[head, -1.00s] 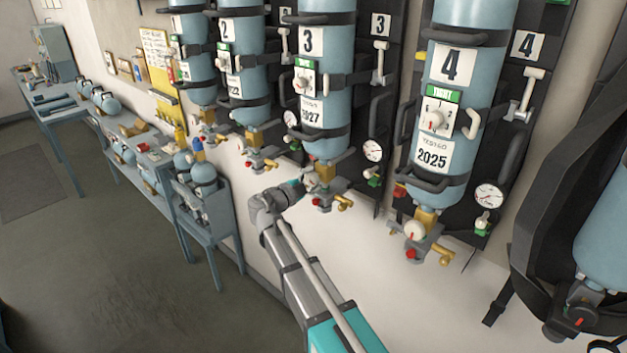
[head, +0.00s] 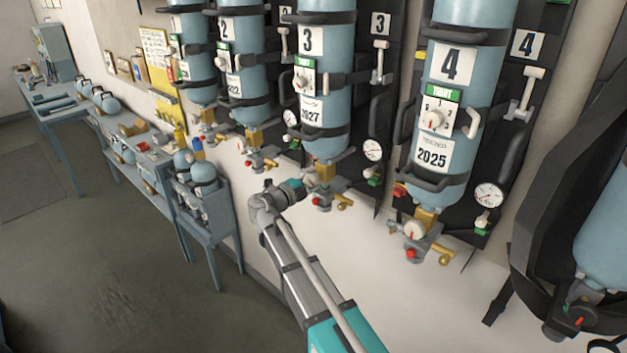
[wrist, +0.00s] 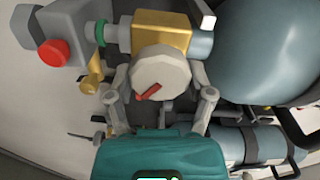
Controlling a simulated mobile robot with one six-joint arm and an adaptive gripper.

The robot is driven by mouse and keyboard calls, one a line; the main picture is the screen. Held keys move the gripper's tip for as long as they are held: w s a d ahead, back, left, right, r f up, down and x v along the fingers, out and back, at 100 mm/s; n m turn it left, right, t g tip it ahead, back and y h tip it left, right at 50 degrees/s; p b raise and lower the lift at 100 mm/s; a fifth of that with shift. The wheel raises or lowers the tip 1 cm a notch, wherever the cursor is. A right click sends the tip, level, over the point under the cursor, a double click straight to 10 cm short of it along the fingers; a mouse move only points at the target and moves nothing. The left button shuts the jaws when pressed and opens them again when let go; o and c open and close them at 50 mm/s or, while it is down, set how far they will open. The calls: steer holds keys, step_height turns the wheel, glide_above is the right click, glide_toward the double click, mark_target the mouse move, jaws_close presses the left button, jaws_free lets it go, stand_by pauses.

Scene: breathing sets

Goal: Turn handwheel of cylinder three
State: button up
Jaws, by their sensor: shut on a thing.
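Cylinder three (head: 325,75) is a pale blue bottle strapped upright to the wall rack, with a white number 3 plate. Its brass valve block (head: 325,170) hangs at the bottom end. In the wrist view the brass block (wrist: 165,28) carries a whitish, many-sided handwheel (wrist: 160,73) with a red pointer mark slanting down to the left. My gripper (wrist: 162,92) has one finger on each side of the handwheel and is shut on it. In the head view my gripper (head: 305,187) reaches the valve from the lower left, and the handwheel is mostly hidden there.
Cylinder four (head: 458,100) with its own valve hangs to the right; cylinder two (head: 240,65) hangs to the left. A red knob (wrist: 53,53) and a grey fitting sit close by the left finger. A gauge (head: 372,150) is right of the valve. Floor at left is open.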

steer(key=o, duration=1.1)
steer(key=shift+s+a, duration=0.1)
steer(key=v, duration=1.1)
steer(key=shift+s+a, duration=0.2)
steer(key=shift+s, duration=0.1)
